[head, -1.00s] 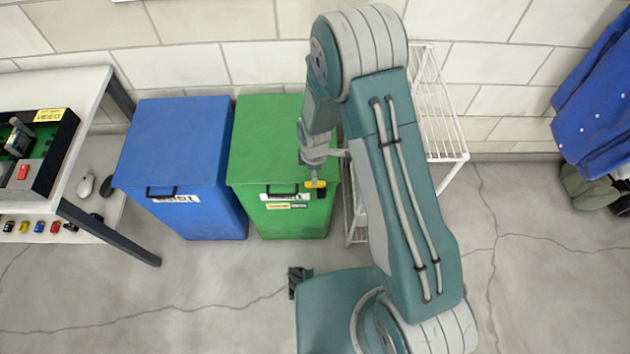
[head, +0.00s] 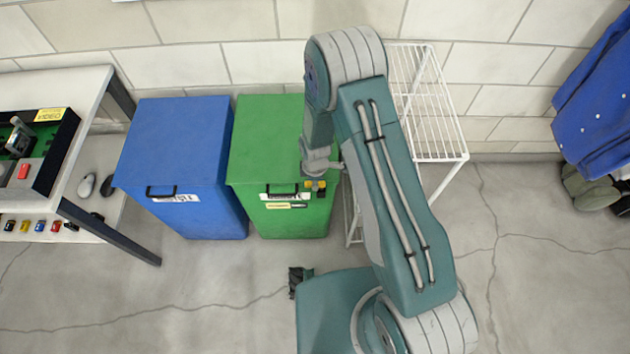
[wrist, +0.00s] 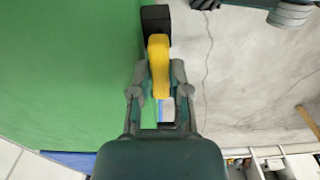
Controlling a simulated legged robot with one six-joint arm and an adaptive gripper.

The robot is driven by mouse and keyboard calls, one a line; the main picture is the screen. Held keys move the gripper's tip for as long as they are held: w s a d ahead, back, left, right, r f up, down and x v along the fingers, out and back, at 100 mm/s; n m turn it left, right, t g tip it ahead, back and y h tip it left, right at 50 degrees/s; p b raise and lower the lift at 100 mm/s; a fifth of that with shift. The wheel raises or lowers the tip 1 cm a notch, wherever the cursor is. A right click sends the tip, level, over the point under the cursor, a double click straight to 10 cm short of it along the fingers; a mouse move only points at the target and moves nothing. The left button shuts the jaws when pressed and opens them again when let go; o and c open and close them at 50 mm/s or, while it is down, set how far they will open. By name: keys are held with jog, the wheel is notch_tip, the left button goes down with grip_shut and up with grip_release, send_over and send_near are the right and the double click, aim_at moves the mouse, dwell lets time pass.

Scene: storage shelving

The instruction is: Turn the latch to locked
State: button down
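The latch has a yellow handle (wrist: 158,62) and a black block (wrist: 155,20) at its far end, against the green bin's face in the wrist view. In the head view the latch (head: 315,186) is a small yellow and dark spot on the right of the front of the green bin (head: 265,135). My gripper (wrist: 160,78) has one finger on each side of the handle, and the fingers look closed onto it. In the head view my wrist partly hides the latch, so its exact angle is hard to read.
A blue bin (head: 178,140) stands left of the green bin, and a white wire rack (head: 433,158) stands to its right behind my arm. A workbench (head: 88,110) is at far left. Blue clothing (head: 600,90) hangs at far right. The cracked floor in front is mostly clear.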

jog(key=shift+w+m, duration=0.1)
jog(key=shift+m, duration=0.4)
jog(key=m, duration=0.3)
jog(key=shift+w+d+m, duration=0.1)
jog(key=shift+w+m, duration=0.2)
jog(key=shift+m, duration=0.1)
jog(key=m, duration=0.4)
jog(key=shift+w+d+m, duration=0.25)
jog(key=shift+w+m, duration=0.05)
jog(key=m, duration=0.4)
jog(key=shift+w+d, duration=0.15)
jog(key=shift+d, duration=0.15)
jog(key=shift+d+m, duration=0.15)
jog(key=shift+m, duration=0.95)
jog(key=shift+d+m, duration=0.15)
jog(key=shift+m, duration=0.95)
jog(key=c, duration=0.6)
grip_release()
